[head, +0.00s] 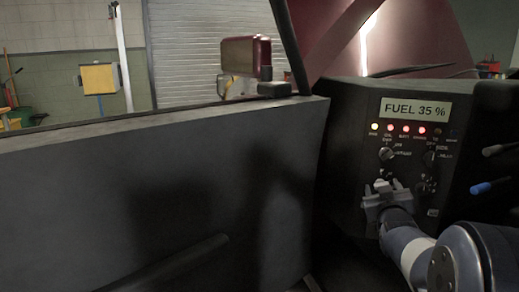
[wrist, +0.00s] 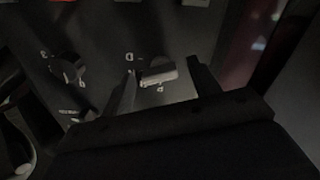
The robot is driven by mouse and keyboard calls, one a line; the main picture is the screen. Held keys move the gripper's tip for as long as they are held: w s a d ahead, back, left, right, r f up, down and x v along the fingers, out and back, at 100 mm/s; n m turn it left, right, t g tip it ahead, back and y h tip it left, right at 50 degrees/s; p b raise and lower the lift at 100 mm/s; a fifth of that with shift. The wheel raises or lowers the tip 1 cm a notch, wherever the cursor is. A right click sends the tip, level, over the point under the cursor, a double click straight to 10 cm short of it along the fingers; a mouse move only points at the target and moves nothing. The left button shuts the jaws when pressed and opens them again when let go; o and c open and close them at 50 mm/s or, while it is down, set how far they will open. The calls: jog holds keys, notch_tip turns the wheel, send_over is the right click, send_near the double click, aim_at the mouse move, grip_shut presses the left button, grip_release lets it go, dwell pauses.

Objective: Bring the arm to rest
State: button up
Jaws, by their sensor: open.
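My arm (head: 415,245) reaches in from the lower right in the head view. My gripper (head: 384,187) is in front of the lower left of the dark control panel (head: 350,130). In the wrist view my gripper (wrist: 160,72) is open, with one finger on each side of a grey knob (wrist: 158,73) ringed by small letters. I cannot tell whether the fingers touch the knob. Nothing is clearly held.
The panel bears a "FUEL 35 %" display (head: 415,109), a row of lit lamps (head: 405,128) and other knobs (head: 430,157). A blue-tipped lever (head: 481,188) sticks out at right. A dark door panel (head: 150,195) fills the left.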

jog(key=s+a+f+n+p, duration=0.1)
jog(key=s+a+n+p, duration=0.1)
jog(key=s, duration=0.4)
jog(key=s+a+n+g+y+p, duration=0.1)
jog(key=s+a+n+p, duration=0.1)
jog(key=s, duration=0.4)
jog(key=shift+s+a+f+n+g+p, duration=0.15)
jog(key=shift+f+n+g+p, duration=0.2)
jog(key=shift+n+p, duration=0.5)
